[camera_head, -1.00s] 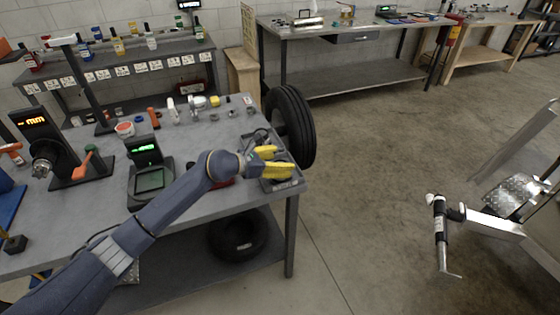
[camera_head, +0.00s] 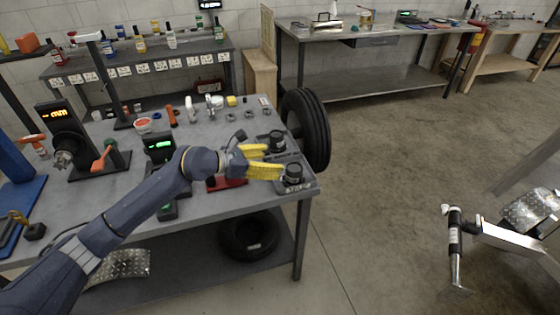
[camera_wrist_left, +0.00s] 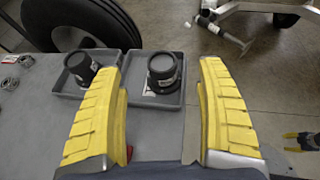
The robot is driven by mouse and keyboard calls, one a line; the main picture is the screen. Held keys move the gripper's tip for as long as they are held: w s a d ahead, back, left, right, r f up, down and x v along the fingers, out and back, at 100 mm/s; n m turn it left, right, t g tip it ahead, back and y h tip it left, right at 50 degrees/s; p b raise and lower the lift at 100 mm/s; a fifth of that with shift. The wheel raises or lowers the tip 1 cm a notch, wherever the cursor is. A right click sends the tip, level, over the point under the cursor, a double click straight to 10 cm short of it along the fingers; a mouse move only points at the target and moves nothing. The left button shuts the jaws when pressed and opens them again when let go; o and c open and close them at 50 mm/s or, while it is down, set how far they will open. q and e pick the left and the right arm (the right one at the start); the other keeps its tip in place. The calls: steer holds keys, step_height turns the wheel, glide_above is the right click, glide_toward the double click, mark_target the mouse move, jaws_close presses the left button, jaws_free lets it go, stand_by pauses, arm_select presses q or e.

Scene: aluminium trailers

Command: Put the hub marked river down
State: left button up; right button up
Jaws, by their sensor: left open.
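Two dark hubs stand upright in grey trays at the table's right corner: a far hub (camera_head: 277,140) and a near hub (camera_head: 293,173). The left wrist view shows them as a left hub (camera_wrist_left: 80,68) and a right hub (camera_wrist_left: 163,70). Both carry small white labels that I cannot read. My left gripper (camera_head: 273,160) is open and empty, its yellow fingers pointing at the trays. In the wrist view the right hub lies ahead between the fingers, apart from them. Yellow tips at that view's right edge look like my right gripper (camera_wrist_left: 302,140); its opening is unclear.
A black tyre (camera_head: 306,130) stands beside the table's right edge. A green-lit display (camera_head: 160,148), a red item (camera_head: 228,183) and several small parts share the grey table (camera_head: 120,200). Another tyre (camera_head: 248,236) lies on the lower shelf.

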arm_select(q)
steer(key=shift+v, duration=0.95)
